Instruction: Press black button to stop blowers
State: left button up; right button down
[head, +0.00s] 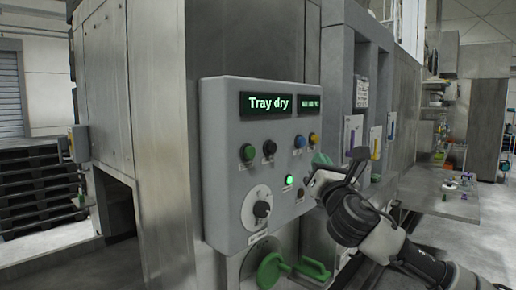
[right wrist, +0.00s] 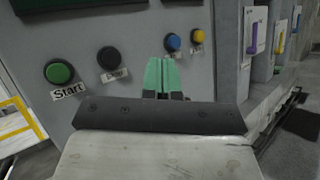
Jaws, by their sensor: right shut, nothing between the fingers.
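The black button (head: 269,148) is on the grey control panel (head: 225,200), between a green button (head: 248,152) and a blue button (head: 299,141). In the right wrist view the black button (right wrist: 109,58) has a small label that is hard to read. The green button (right wrist: 59,71) there is labelled "Start". My right gripper (head: 320,160) is at the panel's right side. Its green fingers (right wrist: 162,74) are shut and empty. In the wrist view they appear right of the black button and just below the blue button (right wrist: 173,41). My left gripper is not in view.
The panel display (head: 268,103) reads "Tray dry". A yellow button (head: 313,138), a lit green lamp (head: 289,180) and a black knob (head: 261,209) are also on the panel. A green handle (head: 270,270) is below it. Dark stacked pallets (head: 38,185) stand at left.

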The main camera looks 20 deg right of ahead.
aim_at(272, 148)
jog(key=shift+s+a+r+n+t, duration=0.15)
jog(key=shift+s+a+r+n, duration=0.15)
jog(key=shift+r, duration=0.25)
jog(key=shift+s+a+r+n+t, duration=0.2)
jog(key=shift+s+a+r, duration=0.1)
jog(key=shift+r, duration=0.25)
jog(key=w+a+p, duration=0.1)
jog(key=w+a, duration=0.2)
jog(key=w, duration=0.5)
jog(key=shift+a+p, duration=0.25)
jog(key=shift+p, duration=0.15)
jog(key=shift+w, duration=0.1)
jog(key=shift+w, duration=0.1)
dwell(1.1)
jog(key=shift+w+a, duration=0.2)
jog(key=shift+w, duration=0.05)
